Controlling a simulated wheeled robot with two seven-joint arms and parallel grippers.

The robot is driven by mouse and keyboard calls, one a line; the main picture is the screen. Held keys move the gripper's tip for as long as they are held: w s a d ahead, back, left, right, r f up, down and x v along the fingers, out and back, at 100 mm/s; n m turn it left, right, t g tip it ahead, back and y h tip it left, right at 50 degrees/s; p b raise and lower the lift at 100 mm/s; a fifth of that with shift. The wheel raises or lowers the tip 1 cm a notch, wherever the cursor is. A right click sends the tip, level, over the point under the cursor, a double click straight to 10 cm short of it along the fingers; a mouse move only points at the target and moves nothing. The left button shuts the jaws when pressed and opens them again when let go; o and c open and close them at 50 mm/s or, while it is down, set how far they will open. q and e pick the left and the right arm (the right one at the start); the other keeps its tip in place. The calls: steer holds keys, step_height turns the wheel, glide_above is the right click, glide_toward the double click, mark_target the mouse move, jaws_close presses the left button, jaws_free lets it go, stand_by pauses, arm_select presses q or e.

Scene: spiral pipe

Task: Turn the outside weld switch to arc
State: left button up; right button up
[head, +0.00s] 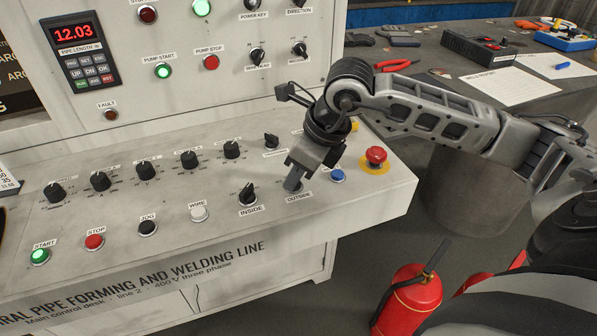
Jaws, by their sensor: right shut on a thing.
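The outside weld switch is at the lower right of the sloped desk panel, just above its "OUTSIDE" label (299,197). My right gripper (293,184) reaches down over it from the upper right and is shut on its knob. The gripper hides the knob, so its pointer and the position marks around it cannot be read. The similar inside switch (247,193), a black knob, stands just to the left, apart from the gripper. My left gripper is not in view.
A blue button (337,176) and a red emergency stop (376,156) on a yellow base stand close right of the gripper. Black knobs and a white wire button (198,213) lie to the left. A fire extinguisher (410,300) stands on the floor.

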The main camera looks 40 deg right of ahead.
stand_by(0.4)
steer(key=o, duration=1)
steer(key=shift+r, duration=0.1)
steer(key=v, duration=1.6)
